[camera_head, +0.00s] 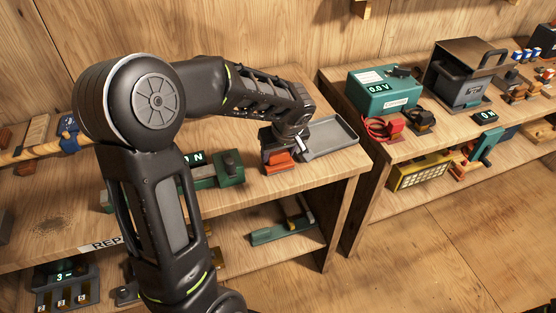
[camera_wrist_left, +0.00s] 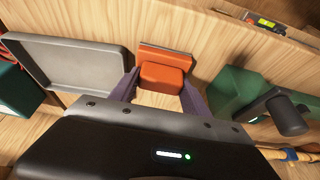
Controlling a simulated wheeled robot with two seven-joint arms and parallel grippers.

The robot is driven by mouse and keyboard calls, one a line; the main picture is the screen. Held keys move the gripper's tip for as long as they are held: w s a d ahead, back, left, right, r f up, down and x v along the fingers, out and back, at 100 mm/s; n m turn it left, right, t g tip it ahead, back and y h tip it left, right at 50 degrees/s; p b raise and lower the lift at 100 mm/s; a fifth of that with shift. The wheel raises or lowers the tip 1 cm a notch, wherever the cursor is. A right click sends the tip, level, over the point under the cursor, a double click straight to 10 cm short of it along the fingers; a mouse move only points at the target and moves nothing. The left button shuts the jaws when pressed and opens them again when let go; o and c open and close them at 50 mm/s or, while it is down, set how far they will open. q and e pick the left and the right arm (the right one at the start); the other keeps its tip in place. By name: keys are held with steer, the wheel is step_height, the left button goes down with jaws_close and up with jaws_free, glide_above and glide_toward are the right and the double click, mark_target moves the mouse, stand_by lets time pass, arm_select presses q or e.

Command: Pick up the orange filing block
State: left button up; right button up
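The orange filing block (camera_head: 278,162) lies on the wooden bench top at the right end of the near bench, beside a grey tray. In the left wrist view the orange block (camera_wrist_left: 162,76) shows as a flat plate with a smaller raised part. My left gripper (camera_head: 284,146) is over the block, pointing down. In the left wrist view its two fingers (camera_wrist_left: 160,84) are apart, with their tips close to either side of the raised part. Bare wood shows between them; I cannot tell whether they touch the block. My right gripper is not in view.
The shallow grey tray (camera_head: 330,138) is right of the block. A green device with a dark knob (camera_head: 220,172) stands left of it. A gap separates the benches.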

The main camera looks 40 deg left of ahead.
arm_select(q)
steer(key=c, duration=1)
step_height(320, 180, up, 10)
steer(key=shift+r+b, duration=0.1)
steer(key=shift+b, duration=0.35)
